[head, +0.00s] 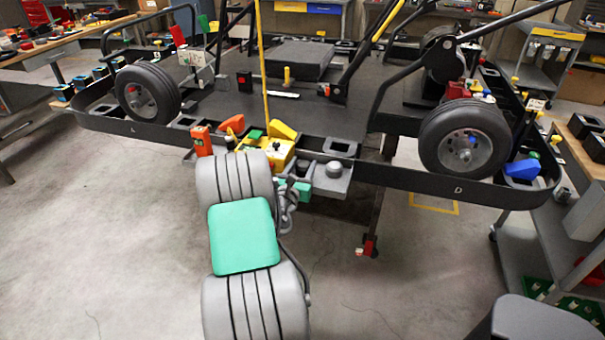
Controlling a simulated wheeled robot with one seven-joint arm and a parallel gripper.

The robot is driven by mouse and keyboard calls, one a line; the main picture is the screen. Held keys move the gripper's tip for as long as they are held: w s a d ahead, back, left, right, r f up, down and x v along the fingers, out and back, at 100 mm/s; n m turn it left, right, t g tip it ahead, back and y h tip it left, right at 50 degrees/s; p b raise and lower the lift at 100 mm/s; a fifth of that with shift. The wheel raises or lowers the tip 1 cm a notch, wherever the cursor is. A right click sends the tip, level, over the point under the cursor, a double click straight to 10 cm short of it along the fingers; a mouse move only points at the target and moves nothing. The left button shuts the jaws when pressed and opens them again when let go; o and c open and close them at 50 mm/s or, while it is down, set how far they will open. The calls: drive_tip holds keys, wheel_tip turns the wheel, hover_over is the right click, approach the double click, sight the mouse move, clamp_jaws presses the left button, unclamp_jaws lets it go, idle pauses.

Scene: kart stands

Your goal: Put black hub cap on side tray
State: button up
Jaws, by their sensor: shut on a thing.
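My arm, with grey padded links and a teal pad, rises from the bottom middle of the head view and covers part of the stand's near edge. My gripper's fingers do not show; they are hidden behind or among my arm links, so what they hold cannot be seen. I cannot pick out the black hub cap. Small black open trays line the stand's rim, one just right of my arm (342,148) and one to its left (184,122). I cannot tell which is the side tray. A grey rounded part sits below the right one; I cannot tell what it belongs to.
The black kart stand (385,178) fills the middle. Wheels stand at its left (136,97) and right (465,150). Yellow and orange pieces (277,150) lie just beyond my arm. A grey cart (528,243) stands at right. The floor (120,240) at left is clear.

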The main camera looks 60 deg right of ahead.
drive_tip(key=shift+f, duration=0.7)
drive_tip(key=shift+s+r, duration=0.1)
drive_tip(key=o, duration=1.2)
